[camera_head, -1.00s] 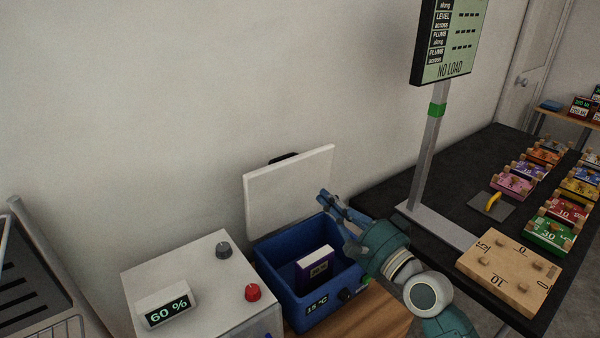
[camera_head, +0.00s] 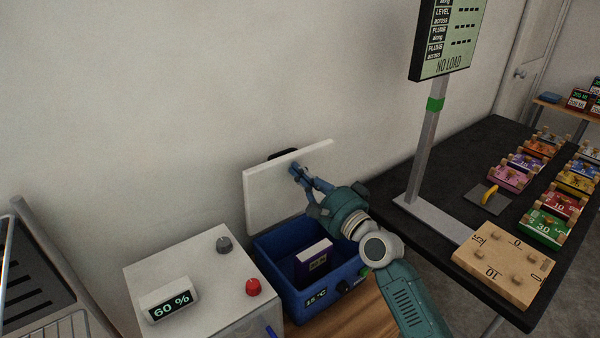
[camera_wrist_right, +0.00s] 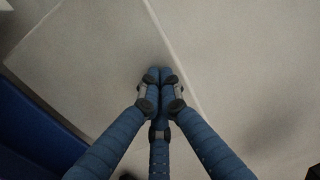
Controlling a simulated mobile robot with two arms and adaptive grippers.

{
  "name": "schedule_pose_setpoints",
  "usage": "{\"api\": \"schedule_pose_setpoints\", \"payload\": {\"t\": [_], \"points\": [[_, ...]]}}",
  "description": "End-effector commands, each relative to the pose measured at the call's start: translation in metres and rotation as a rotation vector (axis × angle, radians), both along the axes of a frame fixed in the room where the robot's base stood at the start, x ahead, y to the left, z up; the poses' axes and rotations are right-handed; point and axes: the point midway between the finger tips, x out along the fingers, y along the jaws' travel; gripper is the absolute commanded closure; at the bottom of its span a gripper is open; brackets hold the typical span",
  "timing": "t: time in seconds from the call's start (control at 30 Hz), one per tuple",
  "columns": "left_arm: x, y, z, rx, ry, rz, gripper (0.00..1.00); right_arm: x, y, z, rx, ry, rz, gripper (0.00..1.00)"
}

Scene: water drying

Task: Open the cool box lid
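The blue cool box (camera_head: 292,283) stands on a wooden table, with its white lid (camera_head: 266,203) raised upright at the back near the wall. A dark purple-and-white block (camera_head: 314,258) sits inside the box. My right gripper (camera_head: 293,170) is in front of the lid's upper part, its fingers pointing at the lid. In the right wrist view, its fingertips (camera_wrist_right: 160,77) are together with nothing seen between them, in front of the pale lid (camera_wrist_right: 95,55). Whether they touch the lid is unclear. My left gripper is not in view.
A white box with knobs and a 60 % display (camera_head: 168,300) stands left of the cool box. To the right, a black table (camera_head: 385,190) holds a display stand (camera_head: 431,150), a wooden block (camera_head: 503,262) and several coloured blocks. A metal rack (camera_head: 40,300) is at far left.

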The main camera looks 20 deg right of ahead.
Motion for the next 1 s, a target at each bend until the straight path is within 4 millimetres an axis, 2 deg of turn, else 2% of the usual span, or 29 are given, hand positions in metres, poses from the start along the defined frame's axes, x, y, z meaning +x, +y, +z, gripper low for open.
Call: {"api": "schedule_pose_setpoints", "payload": {"t": [0.23, 0.43, 0.6, 1.0], "points": [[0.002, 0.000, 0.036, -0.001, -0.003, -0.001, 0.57, 0.011, 0.003, 0.013, -0.016, 0.047, -0.002, 1.00], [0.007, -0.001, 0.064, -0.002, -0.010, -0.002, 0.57, 0.024, 0.009, 0.014, -0.036, 0.104, 0.001, 1.00], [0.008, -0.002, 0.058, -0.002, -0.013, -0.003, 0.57, 0.042, 0.015, 0.008, -0.040, 0.110, 0.000, 1.00], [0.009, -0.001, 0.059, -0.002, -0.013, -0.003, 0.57, 0.043, 0.016, 0.009, -0.041, 0.110, 0.000, 1.00]]}}
